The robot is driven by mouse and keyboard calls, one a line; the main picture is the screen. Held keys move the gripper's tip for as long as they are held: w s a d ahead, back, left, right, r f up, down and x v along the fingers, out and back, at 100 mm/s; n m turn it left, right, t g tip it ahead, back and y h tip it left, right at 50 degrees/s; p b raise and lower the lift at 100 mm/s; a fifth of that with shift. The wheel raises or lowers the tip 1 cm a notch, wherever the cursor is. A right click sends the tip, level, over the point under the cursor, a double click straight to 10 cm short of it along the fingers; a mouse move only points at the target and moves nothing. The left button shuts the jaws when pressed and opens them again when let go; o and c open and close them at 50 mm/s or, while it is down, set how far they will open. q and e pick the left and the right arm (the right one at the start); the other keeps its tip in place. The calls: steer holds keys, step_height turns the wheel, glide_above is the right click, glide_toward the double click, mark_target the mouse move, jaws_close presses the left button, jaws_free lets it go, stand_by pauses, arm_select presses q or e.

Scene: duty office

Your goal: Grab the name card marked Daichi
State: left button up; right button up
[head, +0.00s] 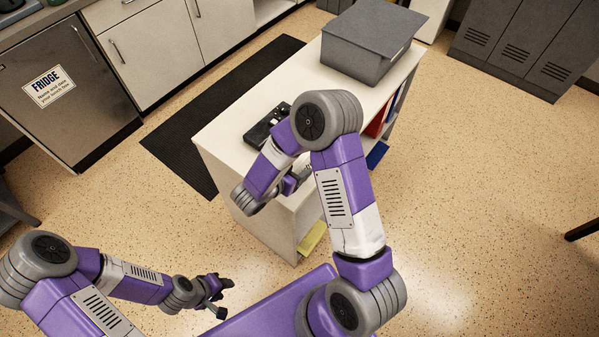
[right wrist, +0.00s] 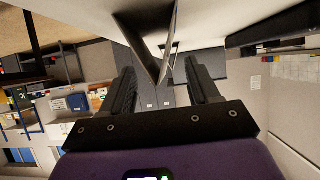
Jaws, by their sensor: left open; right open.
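A folded, tent-shaped card (right wrist: 152,42) shows in the right wrist view, seen nearly end-on and in shadow. No name can be read on it, so I cannot tell whether it is marked Daichi. It stands on the pale top of the cabinet, which fills the upper part of that view. My right gripper (right wrist: 160,75) is open, with one finger on each side of the card's lower end in the picture. In the head view my right gripper (head: 291,184) is mostly hidden by its arm at the cabinet's near end. My left gripper (head: 217,288) is open and empty, low over the floor.
The white cabinet (head: 222,133) carries a black tray (head: 258,133) and a grey lidded box (head: 365,50). Red and blue binders (head: 377,124) stand in its side shelf. A fridge (head: 65,95) and grey lockers (head: 520,40) are further back. Floor right of the cabinet is clear.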

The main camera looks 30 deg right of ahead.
steer(key=shift+x, duration=1)
steer(key=shift+r, duration=0.1)
steer(key=c, duration=1.1)
